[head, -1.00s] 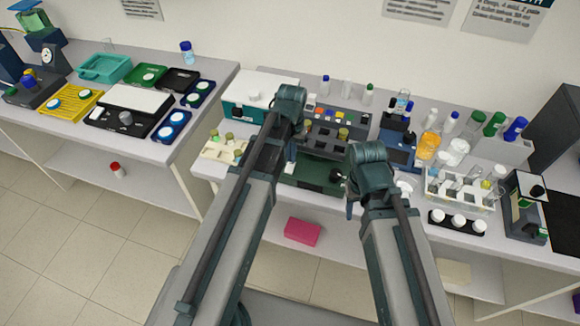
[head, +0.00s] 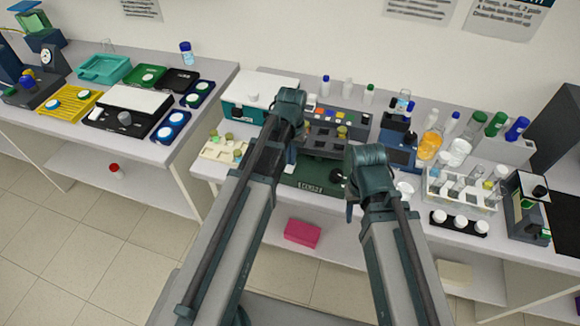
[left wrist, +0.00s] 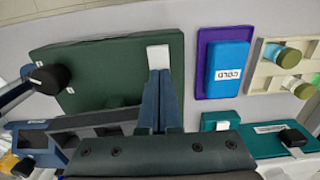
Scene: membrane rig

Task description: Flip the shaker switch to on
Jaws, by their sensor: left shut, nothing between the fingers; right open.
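A dark green box-like device, apparently the shaker (head: 308,176), stands near the front edge of the right bench. In the left wrist view it fills the upper left (left wrist: 110,62), with a round black knob (left wrist: 52,78) at its left end. A small white block (left wrist: 158,57), possibly the switch, is at its right end. My left gripper (left wrist: 160,78) is shut and empty, its tips at or just short of the white block; contact is unclear. The switch position cannot be told. My right gripper (head: 350,208) is open near the shaker's right side, its fingers mostly hidden.
A blue block marked COLD (left wrist: 228,68) and a cream rack with capped vials (head: 222,148) stand left of the shaker. A tube rack (head: 462,192) and bottles crowd the right. A pink box (head: 302,233) is on the lower shelf.

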